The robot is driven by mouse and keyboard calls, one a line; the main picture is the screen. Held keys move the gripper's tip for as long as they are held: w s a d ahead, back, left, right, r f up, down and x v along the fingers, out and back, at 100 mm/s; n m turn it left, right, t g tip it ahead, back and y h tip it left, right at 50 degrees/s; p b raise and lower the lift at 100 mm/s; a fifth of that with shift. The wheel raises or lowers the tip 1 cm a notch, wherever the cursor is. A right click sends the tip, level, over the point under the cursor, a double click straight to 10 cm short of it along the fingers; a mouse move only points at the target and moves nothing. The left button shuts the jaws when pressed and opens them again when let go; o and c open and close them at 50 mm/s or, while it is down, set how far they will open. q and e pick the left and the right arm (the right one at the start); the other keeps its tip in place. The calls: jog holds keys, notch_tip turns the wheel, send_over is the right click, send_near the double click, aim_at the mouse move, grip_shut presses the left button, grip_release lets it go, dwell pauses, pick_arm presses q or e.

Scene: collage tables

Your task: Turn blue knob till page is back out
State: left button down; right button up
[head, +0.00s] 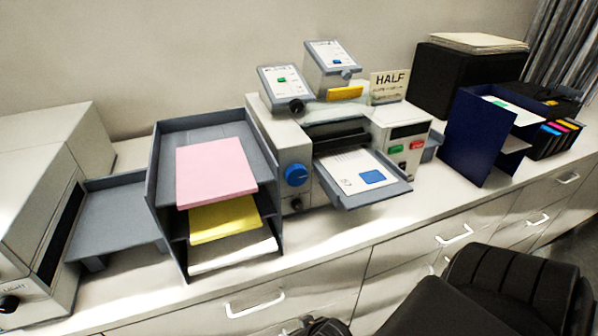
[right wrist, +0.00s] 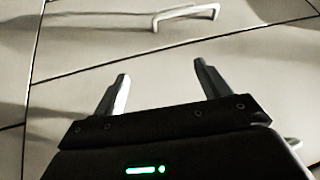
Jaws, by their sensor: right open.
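The blue knob (head: 296,174) is on the front left of the light grey machine (head: 293,145) in the head view. A white page (head: 345,168) with a blue square lies on the grey tray (head: 398,187) at the machine's front. Whether its rear edge is inside the slot cannot be told. My right gripper (right wrist: 160,76) is open and empty in the right wrist view, facing the cabinet drawers, away from the knob. My left gripper is not in view.
A paper rack (head: 166,158) with pink, yellow and white sheets stands left of the knob. A dark blue holder (head: 467,140) stands right of the machine. Two tilted panels (head: 280,85) (head: 333,60) sit on top. Drawer handles (head: 255,305) stick out below the counter.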

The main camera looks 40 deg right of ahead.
notch_tip(320, 180, up, 20)
jog(key=w+d+m+t+p, duration=0.2)
jog(key=m+t, duration=0.1)
jog(key=m+t+h, duration=0.6)
jog(key=m+t, duration=0.1)
jog(key=m, duration=0.4)
send_near(296, 179)
jog(key=p+x, duration=0.3)
jog(key=x, duration=0.3)
jog(key=shift+w+d+r, duration=0.1)
jog(key=shift+d+r, duration=0.05)
jog(key=shift+d, duration=0.05)
jog(key=shift+p+x, duration=0.35)
jog(key=shift+x, duration=0.45)
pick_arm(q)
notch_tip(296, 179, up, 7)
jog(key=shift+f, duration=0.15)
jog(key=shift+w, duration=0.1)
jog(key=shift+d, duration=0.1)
pick_arm(e)
jog(key=shift+a, duration=0.1)
jog(key=c, duration=1)
